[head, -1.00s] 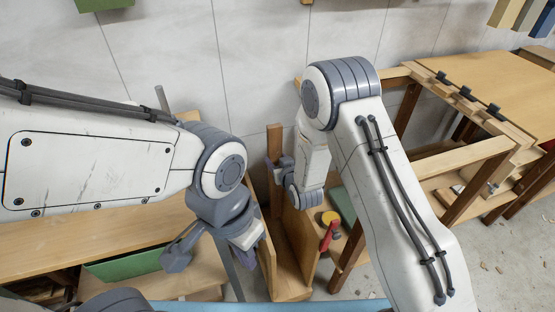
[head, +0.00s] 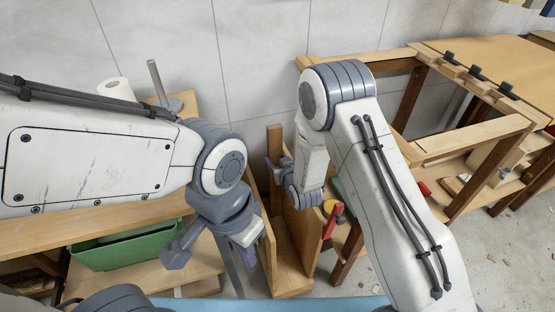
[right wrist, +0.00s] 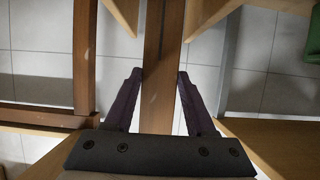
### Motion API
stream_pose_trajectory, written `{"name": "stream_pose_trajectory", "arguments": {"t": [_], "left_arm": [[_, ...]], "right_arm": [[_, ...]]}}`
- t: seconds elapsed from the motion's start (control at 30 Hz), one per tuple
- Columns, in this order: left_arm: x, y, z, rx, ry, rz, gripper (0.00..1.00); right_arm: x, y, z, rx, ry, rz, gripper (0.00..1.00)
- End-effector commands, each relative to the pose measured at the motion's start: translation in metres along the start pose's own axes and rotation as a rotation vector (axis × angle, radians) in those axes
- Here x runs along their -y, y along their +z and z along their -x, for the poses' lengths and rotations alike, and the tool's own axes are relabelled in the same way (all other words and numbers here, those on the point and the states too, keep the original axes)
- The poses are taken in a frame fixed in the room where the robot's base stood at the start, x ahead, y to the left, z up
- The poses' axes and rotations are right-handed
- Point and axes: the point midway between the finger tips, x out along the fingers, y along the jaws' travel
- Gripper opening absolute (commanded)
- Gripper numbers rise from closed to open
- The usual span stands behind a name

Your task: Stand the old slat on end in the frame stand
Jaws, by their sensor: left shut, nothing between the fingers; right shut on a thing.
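The old slat (head: 275,140) is a narrow brown board standing about upright; its top shows above my right gripper. My right gripper (head: 278,168) is shut on it, and in the right wrist view the slat (right wrist: 160,85) runs between the two fingers. The frame stand (head: 292,283) seems to be the pale wooden piece with upright side boards below that gripper. The slat is above or between its boards; its lower end is hidden, so I cannot tell whether it touches. My left gripper (head: 180,248) is shut and empty, left of the stand.
A green bin (head: 125,248) sits at a wooden bench on the left, with a paper roll (head: 115,88) and a metal post behind. A wooden workbench (head: 470,140) with clamps stands right. A red-handled tool (head: 332,220) lies close right of the stand.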

Motion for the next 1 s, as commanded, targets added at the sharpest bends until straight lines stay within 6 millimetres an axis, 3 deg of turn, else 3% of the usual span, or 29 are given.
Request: {"name": "stream_pose_trajectory", "arguments": {"t": [0.5, 1.0], "left_arm": [[0.003, 0.002, -0.036, 0.000, 0.000, 0.000, 0.00], [0.003, 0.002, -0.042, 0.000, 0.000, 0.000, 0.00]], "right_arm": [[0.000, 0.038, -0.017, -0.003, 0.000, 0.000, 0.00], [0.000, 0.046, -0.020, -0.003, 0.000, 0.000, 0.00]]}}
